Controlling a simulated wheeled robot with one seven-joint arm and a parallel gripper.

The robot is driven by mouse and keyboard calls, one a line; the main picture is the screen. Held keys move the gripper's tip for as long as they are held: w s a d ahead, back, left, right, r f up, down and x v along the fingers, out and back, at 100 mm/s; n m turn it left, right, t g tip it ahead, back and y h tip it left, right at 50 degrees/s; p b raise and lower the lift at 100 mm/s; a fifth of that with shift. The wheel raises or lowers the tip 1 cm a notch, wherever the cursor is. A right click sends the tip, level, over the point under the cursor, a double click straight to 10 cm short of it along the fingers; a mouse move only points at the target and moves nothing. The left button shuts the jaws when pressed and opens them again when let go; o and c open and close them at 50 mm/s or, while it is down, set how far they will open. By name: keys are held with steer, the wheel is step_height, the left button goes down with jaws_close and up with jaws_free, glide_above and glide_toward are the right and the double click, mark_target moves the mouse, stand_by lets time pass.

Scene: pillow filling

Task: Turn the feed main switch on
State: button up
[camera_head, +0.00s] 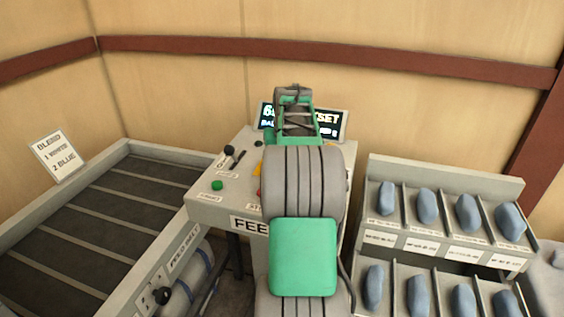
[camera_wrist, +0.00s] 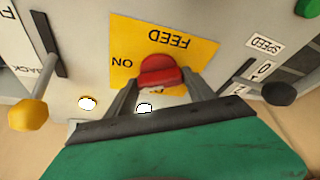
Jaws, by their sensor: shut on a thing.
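The feed main switch is a red knob (camera_wrist: 160,72) on a yellow plate (camera_wrist: 195,42) marked FEED, which appears upside down in the wrist view. The word ON is to the left of the knob there. My gripper (camera_wrist: 160,90) has one finger on each side of the knob and is shut on it. The lower part of the knob is partly hidden between the fingers, and I cannot tell which way it points. In the head view my arm covers the switch; only a sliver of the yellow plate (camera_head: 258,168) shows on the grey console (camera_head: 205,201).
In the wrist view, a yellow-knobbed lever (camera_wrist: 28,113) stands left and a black-knobbed SPEED lever (camera_wrist: 280,93) right, close to my fingers. In the head view, a green button (camera_head: 217,185) sits on the console, a display (camera_head: 331,123) behind, a slatted bed left, and a rack (camera_head: 440,177) of blue pieces right.

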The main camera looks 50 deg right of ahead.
steer(key=m, duration=0.2)
steer(key=shift+w+a+m+g+h, duration=0.1)
steer(key=shift+m+g+h, duration=0.2)
steer(key=shift+m+h, duration=0.1)
steer(key=shift+r+m+g+h+p, duration=0.1)
steer(key=shift+m+g+h+p, duration=0.35)
steer(key=shift+m, duration=1.05)
steer(key=o, duration=1.4)
steer(key=v, duration=0.7)
steer(key=shift+w+a+r, duration=0.1)
steer(key=shift+r, duration=0.25)
